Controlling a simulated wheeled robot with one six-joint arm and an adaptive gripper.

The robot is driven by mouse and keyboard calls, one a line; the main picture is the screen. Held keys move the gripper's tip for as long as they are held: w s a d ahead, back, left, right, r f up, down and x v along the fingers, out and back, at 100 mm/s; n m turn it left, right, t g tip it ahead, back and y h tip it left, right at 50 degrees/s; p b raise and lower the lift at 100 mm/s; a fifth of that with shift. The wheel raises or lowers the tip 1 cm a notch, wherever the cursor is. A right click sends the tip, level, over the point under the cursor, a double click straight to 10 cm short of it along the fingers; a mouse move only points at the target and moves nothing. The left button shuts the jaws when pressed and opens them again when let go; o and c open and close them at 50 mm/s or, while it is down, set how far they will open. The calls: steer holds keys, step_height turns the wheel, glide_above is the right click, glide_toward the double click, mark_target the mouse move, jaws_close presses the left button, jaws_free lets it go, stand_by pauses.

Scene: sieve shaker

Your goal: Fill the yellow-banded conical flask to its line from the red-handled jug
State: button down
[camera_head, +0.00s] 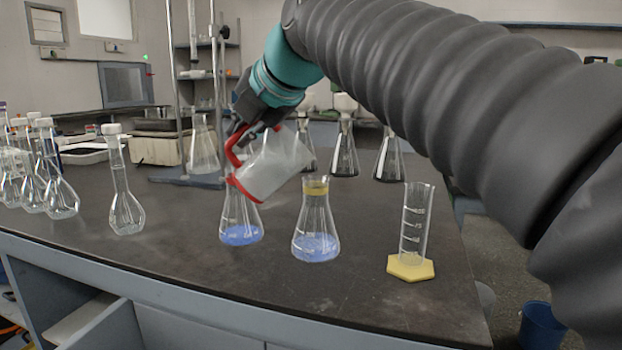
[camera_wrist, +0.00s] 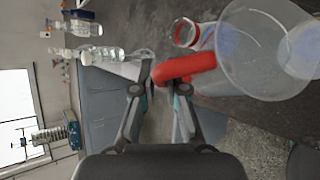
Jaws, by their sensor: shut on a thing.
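The yellow-banded conical flask (camera_head: 315,226) stands upright on the dark bench with blue liquid in its bottom and a yellow band round its neck. My gripper (camera_head: 243,135) is shut on the red handle of the clear jug (camera_head: 268,168). It shows in the wrist view (camera_wrist: 165,82) with its fingers at the handle (camera_wrist: 187,68). The jug is held in the air, tilted with its red-rimmed base low left and its mouth up right, left of and above the yellow-banded flask's neck. No falling stream shows. The flask's fill line is too small to read.
Another conical flask (camera_head: 240,222) with blue liquid stands just left, partly behind the jug. A measuring cylinder (camera_head: 414,225) on a yellow base stands right. The front bench edge is clear.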

steer(key=shift+s+a+f+n+h+p, duration=0.1)
steer(key=shift+a+f+n+h+p, duration=0.4)
steer(key=shift+a+f+h, duration=0.4)
steer(key=shift+d+f, duration=0.15)
steer(key=shift+f, duration=0.05)
steer(key=a+f+n+h+p, duration=0.3)
steer(key=a+f+h+p, duration=0.2)
steer(key=f, duration=0.1)
steer(key=shift+a+f+h, duration=0.25)
steer(key=shift+a+h, duration=0.05)
